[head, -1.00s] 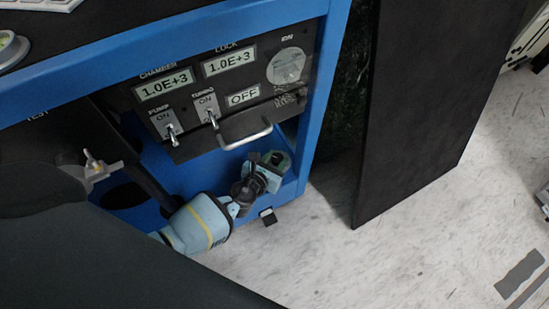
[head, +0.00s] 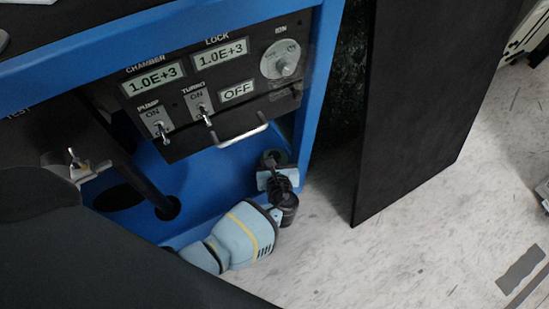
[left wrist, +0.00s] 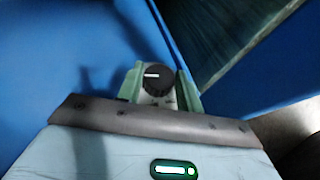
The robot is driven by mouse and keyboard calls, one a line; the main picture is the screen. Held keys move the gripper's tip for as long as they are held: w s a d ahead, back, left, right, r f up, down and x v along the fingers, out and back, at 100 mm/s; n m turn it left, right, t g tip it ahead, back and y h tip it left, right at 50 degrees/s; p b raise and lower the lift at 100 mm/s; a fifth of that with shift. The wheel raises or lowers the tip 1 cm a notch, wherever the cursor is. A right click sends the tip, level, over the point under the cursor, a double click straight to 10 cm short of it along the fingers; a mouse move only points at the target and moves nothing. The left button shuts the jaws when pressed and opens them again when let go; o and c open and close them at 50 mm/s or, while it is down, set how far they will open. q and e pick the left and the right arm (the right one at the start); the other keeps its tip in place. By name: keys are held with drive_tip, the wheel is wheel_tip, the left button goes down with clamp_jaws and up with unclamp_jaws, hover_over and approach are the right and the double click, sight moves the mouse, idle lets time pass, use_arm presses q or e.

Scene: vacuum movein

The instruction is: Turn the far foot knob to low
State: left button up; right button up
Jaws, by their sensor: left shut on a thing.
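A dark round knob with a white pointer mark (left wrist: 155,78) shows in the left wrist view, at the corner of the blue frame. Its pointer lies nearly level and to the left. The lettering below it is too blurred to read. My left gripper (left wrist: 158,84) is shut on this knob, with a green finger on either side. In the head view, my left gripper (head: 272,160) is low inside the front right corner of the blue cart (head: 225,178). There the gripper largely hides the knob. My right gripper is not in view.
Above the gripper, a black control panel (head: 180,137) carries displays, switches, a round dial (head: 281,58) and a metal handle (head: 242,132). A tall black panel (head: 420,110) stands to the right. The pale floor (head: 400,250) in front is open.

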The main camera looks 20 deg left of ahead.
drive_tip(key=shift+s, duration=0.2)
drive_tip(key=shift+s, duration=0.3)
use_arm(q)
drive_tip(key=o, duration=1)
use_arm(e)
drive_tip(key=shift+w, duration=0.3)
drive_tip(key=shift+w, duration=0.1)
